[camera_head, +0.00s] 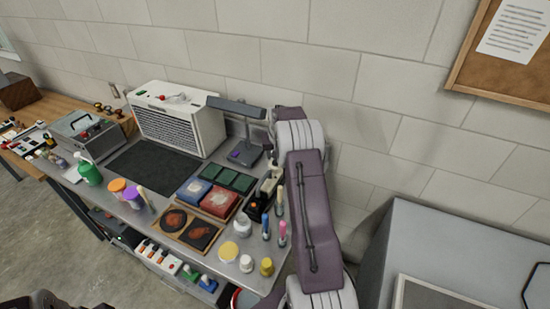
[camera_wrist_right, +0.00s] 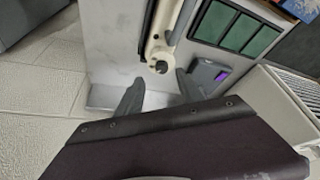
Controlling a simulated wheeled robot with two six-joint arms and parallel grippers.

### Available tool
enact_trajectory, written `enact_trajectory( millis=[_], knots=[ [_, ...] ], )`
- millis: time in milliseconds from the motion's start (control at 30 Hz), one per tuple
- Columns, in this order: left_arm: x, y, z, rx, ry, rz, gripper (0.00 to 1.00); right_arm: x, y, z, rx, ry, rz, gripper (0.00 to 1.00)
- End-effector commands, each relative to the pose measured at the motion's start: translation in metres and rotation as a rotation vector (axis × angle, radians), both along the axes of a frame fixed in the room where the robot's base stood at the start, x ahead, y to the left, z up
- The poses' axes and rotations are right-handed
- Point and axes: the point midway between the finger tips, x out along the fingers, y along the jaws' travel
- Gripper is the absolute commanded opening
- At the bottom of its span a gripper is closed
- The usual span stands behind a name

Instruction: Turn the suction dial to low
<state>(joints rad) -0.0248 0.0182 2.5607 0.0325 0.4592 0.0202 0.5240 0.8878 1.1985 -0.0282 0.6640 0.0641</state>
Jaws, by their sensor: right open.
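The white box with a front grille (camera_head: 180,117) stands at the back of the bench and has a small red part (camera_head: 163,97) on top. A dark round knob (camera_wrist_right: 161,67) on a pale beige device (camera_wrist_right: 158,45) shows in the right wrist view; I cannot read any marking on it. The beige device is partly hidden by my right arm in the head view. My right gripper (camera_wrist_right: 158,95) is open and empty, its fingers just short of the knob and apart from it. I cannot make out its fingertips in the head view. My left gripper is not clearly in view.
A lamp base with a purple mark (camera_head: 240,153) stands near the beige device. Green panels (camera_head: 236,180), red and blue boxes, jars and brushes crowd the bench. A dark mat (camera_head: 150,163) lies clear. A grey cabinet (camera_head: 450,245) stands at the right.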

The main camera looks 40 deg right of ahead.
Motion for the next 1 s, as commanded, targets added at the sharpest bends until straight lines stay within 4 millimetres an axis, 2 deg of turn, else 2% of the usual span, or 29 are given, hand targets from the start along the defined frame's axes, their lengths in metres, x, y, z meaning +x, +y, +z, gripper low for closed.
enact_trajectory(
  millis=[100,300,600,633,767,800,1000],
  knots=[
    [0.000,0.000,0.013,0.000,0.000,0.000,0.36,0.008,-0.005,-0.021,0.002,0.003,0.000,0.44],
    [0.000,0.000,0.020,0.000,0.000,0.000,0.36,0.017,-0.011,-0.046,0.000,0.000,0.000,0.44],
    [0.000,0.000,0.019,0.000,0.000,0.000,0.36,0.019,-0.012,-0.051,-0.001,-0.001,0.000,0.44],
    [0.000,0.000,0.019,0.000,0.000,0.000,0.36,0.019,-0.012,-0.051,-0.001,-0.001,0.000,0.39],
    [0.000,0.000,0.019,0.000,0.000,0.000,0.36,0.018,-0.012,-0.051,-0.001,-0.001,0.000,0.02],
    [0.000,0.000,0.019,0.000,0.000,0.000,0.36,0.018,-0.012,-0.051,-0.001,-0.001,0.000,0.00],
    [0.000,0.000,0.019,0.000,0.000,0.000,0.36,0.018,-0.012,-0.052,0.000,0.000,0.006,0.00]
  ],
)
